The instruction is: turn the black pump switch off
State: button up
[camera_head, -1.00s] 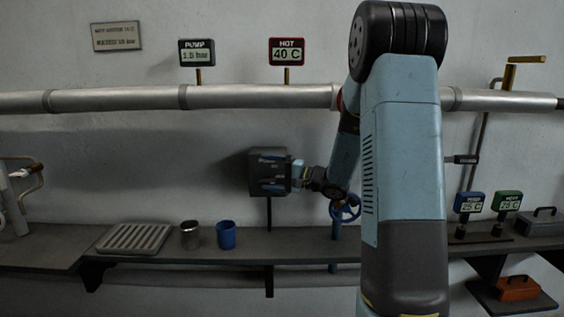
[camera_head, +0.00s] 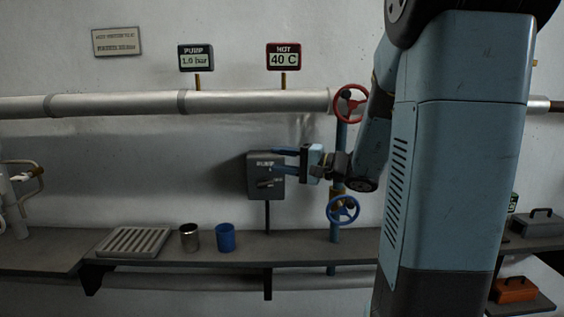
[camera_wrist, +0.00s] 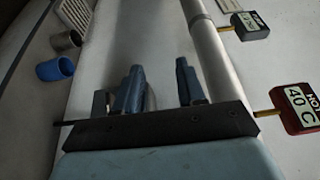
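The grey pump switch box (camera_head: 254,189), lettered PUMP at the top, is on the wall in the head view. Its black switch handle (camera_head: 265,184) shows low on the box's face and looks roughly level. Small lettering beside it is too blurred to read. My gripper (camera_head: 274,160) reaches in from the right, with its two blue fingers apart in front of the upper part of the box, above the handle. Nothing shows between the fingers. In the wrist view my gripper (camera_wrist: 158,78) is also open and empty; the switch cannot be made out there.
A blue valve wheel (camera_head: 343,210) and a red one (camera_head: 350,104) are close to my arm on a vertical pipe. A metal cup (camera_head: 189,237), a blue cup (camera_head: 226,237) and a slatted tray (camera_head: 133,241) stand on the shelf below. The PUMP gauge (camera_head: 196,58) reads 1.0 bar.

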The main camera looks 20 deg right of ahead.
jog(key=shift+w+f, duration=0.15)
jog(key=shift+f, duration=0.1)
